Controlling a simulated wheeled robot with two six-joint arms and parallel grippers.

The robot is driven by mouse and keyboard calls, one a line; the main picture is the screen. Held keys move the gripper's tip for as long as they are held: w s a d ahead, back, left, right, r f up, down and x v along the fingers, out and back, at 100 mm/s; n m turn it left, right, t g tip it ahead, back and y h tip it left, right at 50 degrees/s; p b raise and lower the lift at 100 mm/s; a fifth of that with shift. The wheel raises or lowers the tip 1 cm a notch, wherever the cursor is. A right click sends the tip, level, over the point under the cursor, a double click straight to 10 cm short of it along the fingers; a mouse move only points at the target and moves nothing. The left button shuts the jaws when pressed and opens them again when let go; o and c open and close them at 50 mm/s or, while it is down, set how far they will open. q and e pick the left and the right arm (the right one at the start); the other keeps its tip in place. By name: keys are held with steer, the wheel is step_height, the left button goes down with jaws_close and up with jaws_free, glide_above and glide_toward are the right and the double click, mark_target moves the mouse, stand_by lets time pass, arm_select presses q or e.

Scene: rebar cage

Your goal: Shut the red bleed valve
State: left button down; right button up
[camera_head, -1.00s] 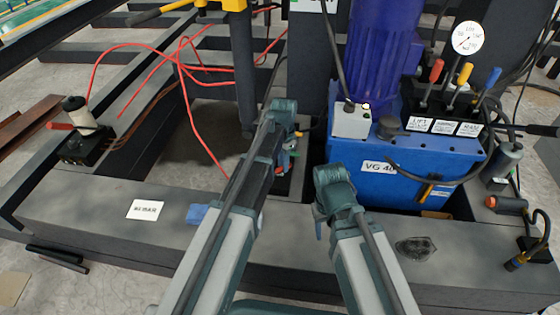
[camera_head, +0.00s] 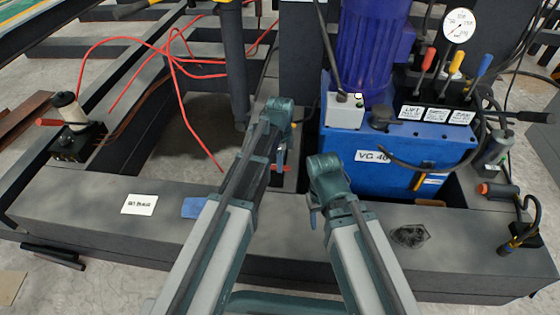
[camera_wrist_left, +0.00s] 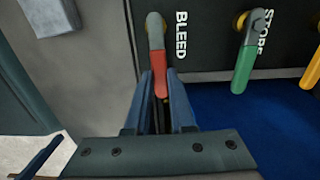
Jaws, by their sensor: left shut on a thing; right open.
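The red bleed valve (camera_wrist_left: 158,62) hangs from a grey pivot on a dark panel beside the word BLEED in the left wrist view. Its handle points down in that picture. My left gripper (camera_wrist_left: 160,92) has its two blue fingers on either side of the handle's lower end and is shut on it. In the head view a bit of red shows at my left gripper (camera_head: 281,168); the arm hides most of the valve panel. My right gripper (camera_head: 313,216) is open and empty, above the dark beam, its fingers only partly visible.
The blue tank (camera_head: 395,150) with a gauge (camera_head: 459,25) and levers stands at the right. Red hoses (camera_head: 180,75) lie at the left.

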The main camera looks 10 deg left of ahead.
arm_select(q)
steer(key=shift+s+m, duration=0.15)
steer(key=shift+m, duration=0.15)
steer(key=c, duration=0.8)
jaws_free()
steer(key=shift+o, duration=0.2)
step_height(320, 180, up, 14)
steer(key=p, duration=1.4)
arm_select(e)
step_height(320, 180, up, 14)
arm_select(q)
steer(key=shift+f, duration=0.1)
arm_select(e)
steer(key=shift+f, duration=0.1)
